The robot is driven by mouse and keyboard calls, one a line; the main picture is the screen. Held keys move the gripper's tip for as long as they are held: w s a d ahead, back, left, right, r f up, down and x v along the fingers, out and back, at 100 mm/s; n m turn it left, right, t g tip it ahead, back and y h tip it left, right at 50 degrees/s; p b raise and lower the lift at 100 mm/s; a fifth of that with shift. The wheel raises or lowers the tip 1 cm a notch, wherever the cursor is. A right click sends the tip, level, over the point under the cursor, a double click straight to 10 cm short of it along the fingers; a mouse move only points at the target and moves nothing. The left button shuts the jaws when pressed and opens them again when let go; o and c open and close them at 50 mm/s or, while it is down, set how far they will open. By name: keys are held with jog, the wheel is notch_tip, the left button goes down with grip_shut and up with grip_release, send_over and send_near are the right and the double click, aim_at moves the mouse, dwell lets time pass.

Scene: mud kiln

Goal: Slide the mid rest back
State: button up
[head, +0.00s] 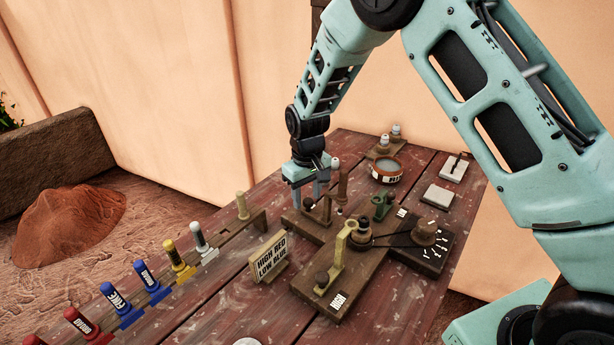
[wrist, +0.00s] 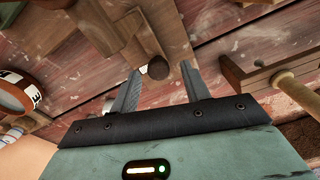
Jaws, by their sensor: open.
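A wooden fixture (head: 345,232) on the table carries several rests on its arms. The brown rest (head: 327,210) on its far-left arm has a dark round knob and is likely the mid rest, but I read no label on it. My gripper (head: 309,200) points down over that arm with its fingers apart. In the wrist view the dark knob (wrist: 158,68) shows between the open fingers (wrist: 160,88), with a gap on each side. Contact cannot be told. An olive-yellow rest (head: 338,262) stands at the front by a "HIGH" label, and a green rest (head: 381,206) stands to the right.
A sign (head: 270,257) reading "HIGH RED LOW BLUE" stands left of the fixture. A rail (head: 215,244) holds several coloured handles along the table's left side. A round tub (head: 386,171) and a pale block (head: 438,197) lie behind. Bare table shows at the front.

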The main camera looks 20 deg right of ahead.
notch_tip(320, 180, up, 17)
jog(key=b, duration=0.1)
jog(key=shift+b, duration=0.4)
jog(key=s+a+r+n+y, duration=0.1)
jog(key=s+a, duration=0.3)
jog(key=s, duration=0.5)
jog(key=s+a+n, duration=0.1)
jog(key=s+a, duration=0.2)
jog(key=s, duration=0.6)
jog(key=s+d+f+n, duration=0.1)
jog(key=s+d+f, duration=0.1)
jog(key=s, duration=1.3)
jog(key=shift+s+f+n, duration=0.35)
jog(key=shift+n, duration=0.05)
